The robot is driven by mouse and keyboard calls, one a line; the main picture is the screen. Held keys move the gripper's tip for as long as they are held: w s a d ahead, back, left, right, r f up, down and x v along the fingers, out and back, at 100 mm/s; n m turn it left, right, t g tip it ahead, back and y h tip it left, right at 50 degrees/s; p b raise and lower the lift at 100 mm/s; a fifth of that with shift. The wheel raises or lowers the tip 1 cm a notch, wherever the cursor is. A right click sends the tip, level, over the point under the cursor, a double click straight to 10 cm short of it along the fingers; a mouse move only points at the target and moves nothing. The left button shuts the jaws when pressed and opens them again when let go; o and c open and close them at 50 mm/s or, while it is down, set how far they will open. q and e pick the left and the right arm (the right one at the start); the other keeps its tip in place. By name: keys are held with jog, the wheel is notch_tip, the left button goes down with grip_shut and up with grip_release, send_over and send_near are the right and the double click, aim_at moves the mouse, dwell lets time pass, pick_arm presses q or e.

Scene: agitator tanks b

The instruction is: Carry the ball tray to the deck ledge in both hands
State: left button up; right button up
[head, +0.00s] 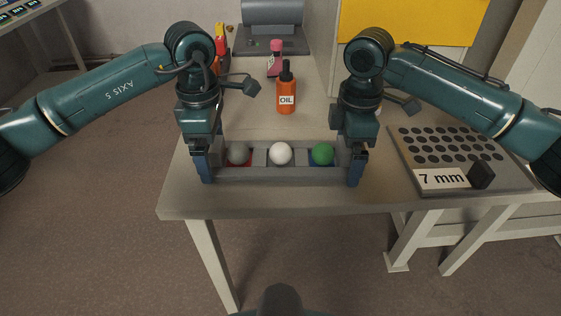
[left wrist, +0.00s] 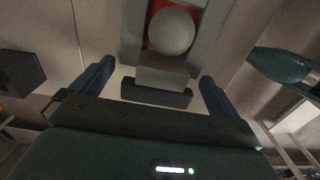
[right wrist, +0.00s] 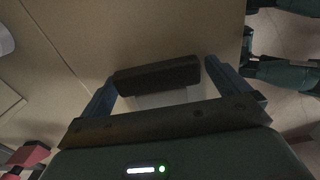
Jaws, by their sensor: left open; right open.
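The ball tray (head: 280,174) sits near the front edge of the table, a grey tray with three compartments. It holds a grey ball (head: 238,154) over red, a white ball (head: 280,153) and a green ball (head: 322,154) over blue. My left gripper (head: 203,168) is open at the tray's left end; in the left wrist view a dark handle bar (left wrist: 155,94) lies between its spread fingers. My right gripper (head: 356,168) is open at the right end; in the right wrist view another dark handle bar (right wrist: 157,76) lies between its fingers. I cannot identify the deck ledge.
An orange oil bottle (head: 286,95) stands behind the tray, with a pink-capped bottle (head: 275,60) farther back. A grey machine (head: 272,25) stands at the back.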

jog(key=shift+r, duration=0.15)
pick_arm(q)
notch_tip(320, 180, up, 12)
jog(key=shift+f, duration=0.2)
pick_arm(e)
notch_tip(320, 180, up, 12)
pick_arm(q)
jog(key=shift+r, duration=0.15)
dwell(0.4)
notch_tip(320, 180, up, 7)
jog(key=p, duration=0.5)
jog(key=shift+p, duration=0.4)
pick_arm(e)
notch_tip(320, 180, up, 6)
jog(key=shift+f, duration=0.2)
